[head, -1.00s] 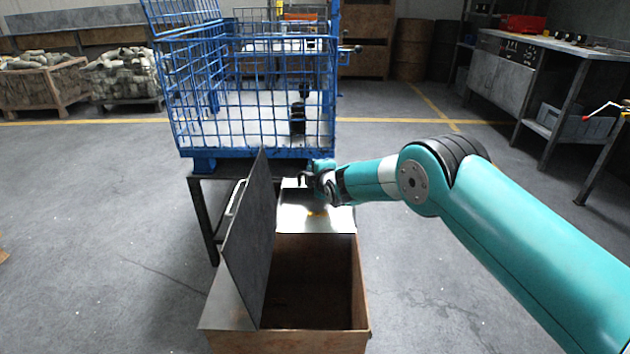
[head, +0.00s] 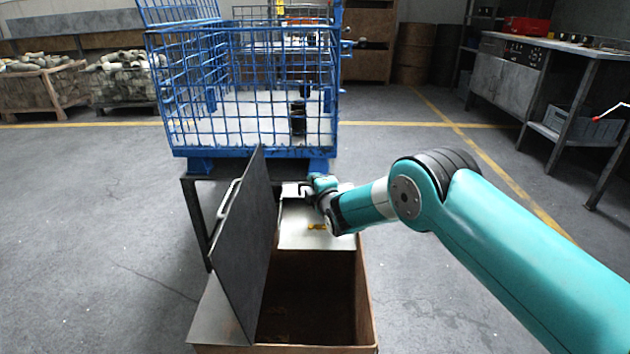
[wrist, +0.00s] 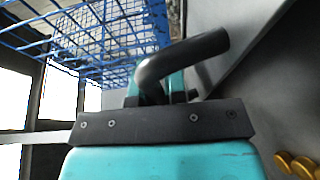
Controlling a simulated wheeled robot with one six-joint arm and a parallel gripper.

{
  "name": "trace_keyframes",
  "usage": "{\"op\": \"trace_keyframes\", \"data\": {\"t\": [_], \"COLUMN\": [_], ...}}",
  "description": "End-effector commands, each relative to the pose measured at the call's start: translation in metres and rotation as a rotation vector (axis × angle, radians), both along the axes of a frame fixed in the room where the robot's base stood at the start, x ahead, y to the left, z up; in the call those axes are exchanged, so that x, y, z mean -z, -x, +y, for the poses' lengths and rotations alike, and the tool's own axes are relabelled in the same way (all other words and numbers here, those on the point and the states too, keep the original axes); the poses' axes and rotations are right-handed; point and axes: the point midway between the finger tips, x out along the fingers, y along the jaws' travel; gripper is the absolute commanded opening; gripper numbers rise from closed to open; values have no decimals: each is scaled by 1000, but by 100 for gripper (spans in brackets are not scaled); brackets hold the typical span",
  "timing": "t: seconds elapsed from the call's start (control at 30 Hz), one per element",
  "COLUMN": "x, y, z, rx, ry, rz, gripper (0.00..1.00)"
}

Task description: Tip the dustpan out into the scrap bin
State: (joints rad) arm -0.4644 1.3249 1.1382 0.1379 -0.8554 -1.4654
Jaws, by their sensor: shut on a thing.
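The scrap bin (head: 365,320) is a brown open-topped box in front of me. Its dark lid (head: 248,240) stands raised along the left side. The dustpan (head: 295,235) is a pale metal sheet at the bin's far end, with small yellow brass pieces (head: 317,227) on it. They also show in the wrist view (wrist: 298,165). My gripper (head: 312,186) is at the dustpan's far side, shut on its dark tubular handle (wrist: 185,58). The pan looks roughly level. I cannot tell whether it touches the bin's rim. The bin's inside is dark.
A blue wire cage (head: 250,95) on a dark stand (head: 196,215) is just behind the dustpan, close to my gripper. A workbench (head: 510,75) is at the right. Wooden crates (head: 45,90) are at the far left. The floor right of the bin is clear.

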Motion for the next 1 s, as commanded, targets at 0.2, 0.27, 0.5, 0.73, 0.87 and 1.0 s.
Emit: {"op": "trace_keyframes", "data": {"t": [0.2, 0.27, 0.5, 0.73, 0.87, 1.0], "x": [-8, -9, -11, -16, -17, -18], "y": [14, 18, 30, 39, 41, 43], "z": [3, 2, 2, 2, 2, 2], "rx": [-2, -1, 0, -3, -2, -2], "ry": [-2, -2, -2, -1, -3, -2], "rz": [-129, -156, -244, -314, -329, -345], "gripper": [0, 0, 0, 0, 0, 0]}}
